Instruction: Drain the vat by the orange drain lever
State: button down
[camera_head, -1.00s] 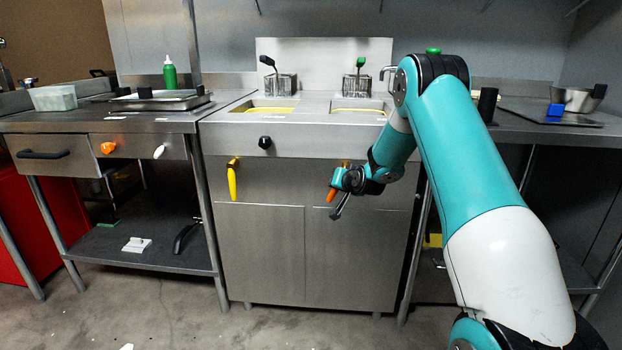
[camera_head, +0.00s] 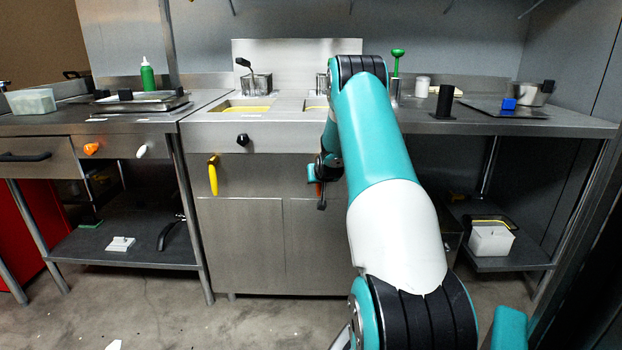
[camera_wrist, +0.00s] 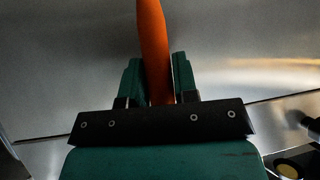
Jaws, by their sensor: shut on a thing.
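The orange drain lever (camera_wrist: 153,40) runs between my gripper's fingers (camera_wrist: 158,82) in the wrist view, and they are shut on it. In the head view my gripper (camera_head: 318,178) is at the front of the steel fryer cabinet, below the right vat (camera_head: 316,103). Only a small orange bit of the lever (camera_head: 318,189) shows there; my arm and gripper hide the rest. The right vat is partly covered by my arm. The left vat (camera_head: 246,109) is in clear view. A yellow lever (camera_head: 213,176) hangs on the cabinet front to the left.
A black knob (camera_head: 243,140) sticks out of the cabinet front. A green-topped utensil (camera_head: 397,70) and a black cylinder (camera_head: 444,102) stand right of my arm. A white container (camera_head: 490,239) sits on the right lower shelf.

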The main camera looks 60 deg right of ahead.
jog(key=shift+s, duration=0.1)
jog(key=c, duration=0.9)
grip_release()
jog(key=p+v, duration=0.2)
jog(key=v, duration=1.5)
jog(key=shift+s+r, duration=0.1)
